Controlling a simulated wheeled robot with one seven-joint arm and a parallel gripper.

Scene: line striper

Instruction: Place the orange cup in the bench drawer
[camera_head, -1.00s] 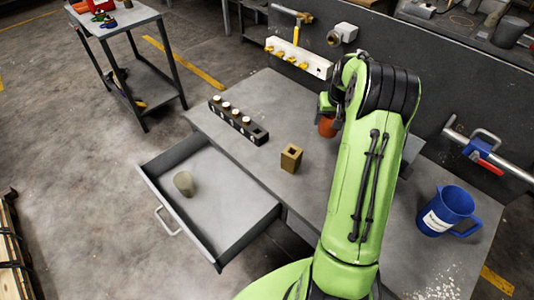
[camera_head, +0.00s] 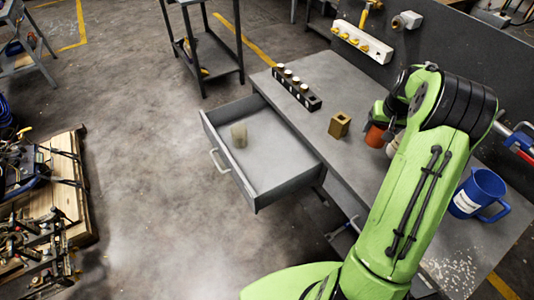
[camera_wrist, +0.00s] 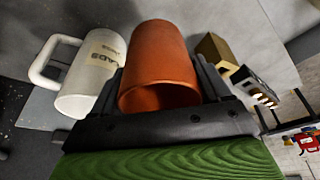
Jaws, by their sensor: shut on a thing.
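The orange cup (camera_wrist: 160,60) is between the fingers of my gripper (camera_wrist: 163,88), which is shut on it. The cup also shows in the head view (camera_head: 376,136), at the end of my green arm, over the bench (camera_head: 350,165) just right of the brass block. My arm hides most of the gripper in the head view. The bench drawer (camera_head: 285,187) is pulled open at the bench's left side.
A square brass block (camera_head: 340,124) and a black rack (camera_head: 297,88) with white-topped items stand on the bench. A white mug (camera_wrist: 90,78) is close beside the gripper. A blue jug (camera_head: 480,194) stands at the right. A pallet with tools (camera_head: 45,205) lies on the left floor.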

